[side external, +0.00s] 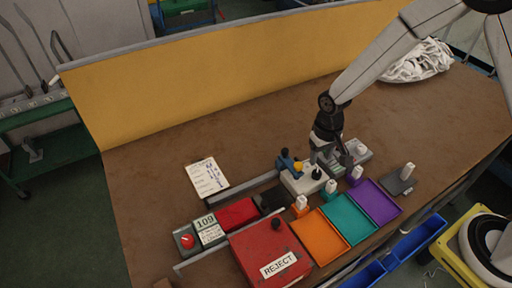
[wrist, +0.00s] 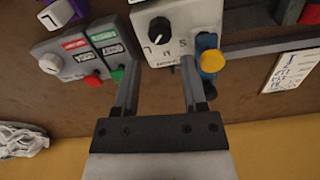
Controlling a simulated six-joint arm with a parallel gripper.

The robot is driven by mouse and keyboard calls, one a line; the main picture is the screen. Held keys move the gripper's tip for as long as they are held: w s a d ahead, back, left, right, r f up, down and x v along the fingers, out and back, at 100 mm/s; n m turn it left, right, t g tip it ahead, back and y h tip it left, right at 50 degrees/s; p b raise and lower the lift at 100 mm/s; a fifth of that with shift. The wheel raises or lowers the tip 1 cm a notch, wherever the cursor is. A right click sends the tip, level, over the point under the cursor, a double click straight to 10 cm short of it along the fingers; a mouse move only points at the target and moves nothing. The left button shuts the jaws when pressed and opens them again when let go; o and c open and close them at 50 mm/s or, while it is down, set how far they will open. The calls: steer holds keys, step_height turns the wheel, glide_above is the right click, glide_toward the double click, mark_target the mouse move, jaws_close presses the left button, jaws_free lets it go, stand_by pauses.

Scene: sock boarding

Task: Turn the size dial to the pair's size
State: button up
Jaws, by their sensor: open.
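In the side view the box (side external: 296,184) stands mid-table with the dial (side external: 316,173) on top. My gripper (wrist: 160,64) is open and empty, its fingers apart on the dial's near side, not around the knob. In the side view my gripper (side external: 330,156) hangs just behind the box. A handwritten card (side external: 207,178) lies left of it; its writing is too small to read.
A yellow knob on a blue part (wrist: 210,60) sits close beside the right finger. Another panel (wrist: 85,55) has red and green buttons. Orange, teal (side external: 348,218) and purple trays and a red REJECT box (side external: 262,245) lie in front. The table behind is mostly clear.

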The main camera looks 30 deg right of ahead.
mark_target(317, 171)
steer(key=shift+f, duration=3)
jaws_close()
